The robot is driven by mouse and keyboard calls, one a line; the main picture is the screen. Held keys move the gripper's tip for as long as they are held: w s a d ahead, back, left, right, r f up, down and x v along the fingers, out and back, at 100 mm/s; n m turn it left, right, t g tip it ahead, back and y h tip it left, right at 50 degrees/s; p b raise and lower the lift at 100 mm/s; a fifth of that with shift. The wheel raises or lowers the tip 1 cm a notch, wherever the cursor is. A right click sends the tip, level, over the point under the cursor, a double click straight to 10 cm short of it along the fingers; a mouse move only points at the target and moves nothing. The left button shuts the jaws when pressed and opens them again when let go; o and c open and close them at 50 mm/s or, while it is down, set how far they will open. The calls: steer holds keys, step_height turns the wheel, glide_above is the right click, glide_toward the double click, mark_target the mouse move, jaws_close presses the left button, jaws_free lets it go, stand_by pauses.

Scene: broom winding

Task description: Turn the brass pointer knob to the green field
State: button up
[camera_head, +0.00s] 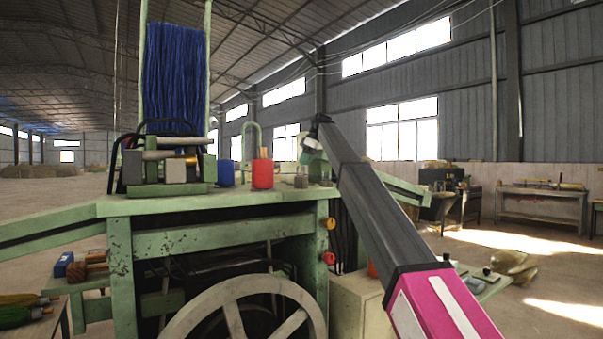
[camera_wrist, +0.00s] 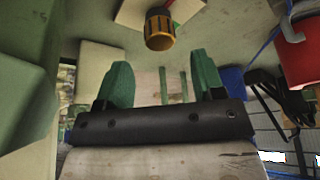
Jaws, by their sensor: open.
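The brass pointer knob (camera_wrist: 160,32) is a ribbed, dark and orange-brass cylinder at the top middle of the wrist view. It stands on a pale plate (camera_wrist: 130,14), where a green patch and a bit of red show beside it. I cannot tell which way its pointer faces. My gripper (camera_wrist: 163,80) is open, with two green fingers apart and nothing between them. The knob lies beyond the fingertips, apart from them. In the head view my gripper (camera_head: 311,150) hangs over the right end of the green bench (camera_head: 215,203); the knob is not clear there.
A red cup (camera_head: 262,176) and a blue block (camera_head: 225,173) stand left of my gripper on the bench. They also show at right in the wrist view, the red cup (camera_wrist: 302,60) closest to the edge. Blue bristles (camera_head: 174,75) rise behind a clamp at left.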

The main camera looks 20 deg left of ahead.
steer(key=x, duration=0.5)
steer(key=shift+f, duration=0.1)
steer(key=c, duration=0.9)
